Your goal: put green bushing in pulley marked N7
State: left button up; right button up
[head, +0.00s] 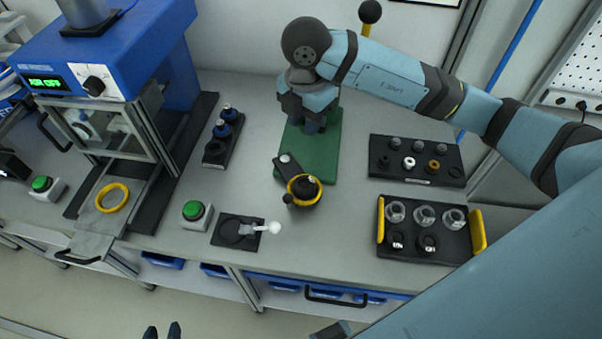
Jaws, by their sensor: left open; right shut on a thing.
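My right gripper (312,125) points down over a green mat (323,157) at the back middle. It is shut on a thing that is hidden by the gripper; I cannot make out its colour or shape. I see no green bushing in the open. A dark rack (425,181) right of the mat holds small ring-like parts, one white (409,162) and one orange (434,165). A tray with yellow handles (478,230) holds several round metal parts, possibly pulleys; no N7 mark is readable. My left gripper (162,331) is open and empty at the bottom edge, in front of the bench.
A black fixture with a yellow ring (296,190) stands at the mat's front edge. A blue machine (160,40) with a yellow ring (112,197) before it fills the left. Green buttons (193,210) and a dark plate with a white-knobbed lever (229,242) stand near the front.

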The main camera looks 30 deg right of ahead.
jog(key=shift+r+m, duration=0.15)
jog(key=shift+m, duration=0.25)
jog(key=shift+f, duration=0.25)
jog(key=p, duration=0.2)
send_over(304, 185)
notch_tip(304, 185, down, 15)
jog(key=shift+r, duration=0.2)
jog(key=shift+f, duration=2.45)
jog(key=shift+f, duration=0.1)
jog(key=o, duration=0.9)
